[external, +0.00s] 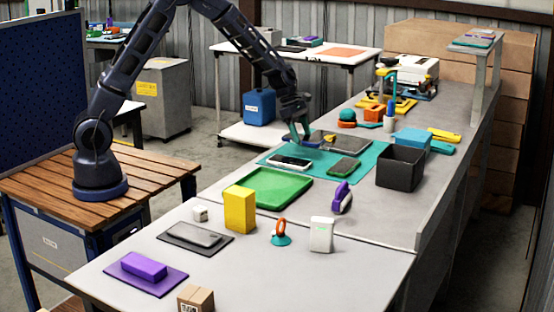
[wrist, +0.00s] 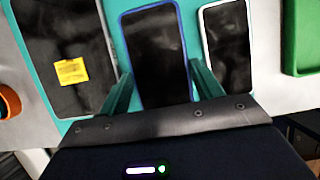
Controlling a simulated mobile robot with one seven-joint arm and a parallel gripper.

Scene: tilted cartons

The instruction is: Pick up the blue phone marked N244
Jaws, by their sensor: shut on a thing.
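A phone with a blue edge and dark screen (wrist: 155,50) lies between the two green fingers of my gripper (wrist: 163,88) in the wrist view. My gripper is shut on it. In the external view my gripper (external: 298,137) is over the back left of the teal mat (external: 316,172), and the blue phone (external: 302,146) shows only partly under the fingers. I cannot tell whether the phone touches the mat. No N244 marking is readable. A white-edged phone (wrist: 228,48) lies close beside it; it also shows in the external view (external: 289,162).
A dark tablet (wrist: 62,35) with a yellow note lies on the other side of the blue phone. A green tray (external: 275,190) is in front, and a black bin (external: 400,168) stands at right.

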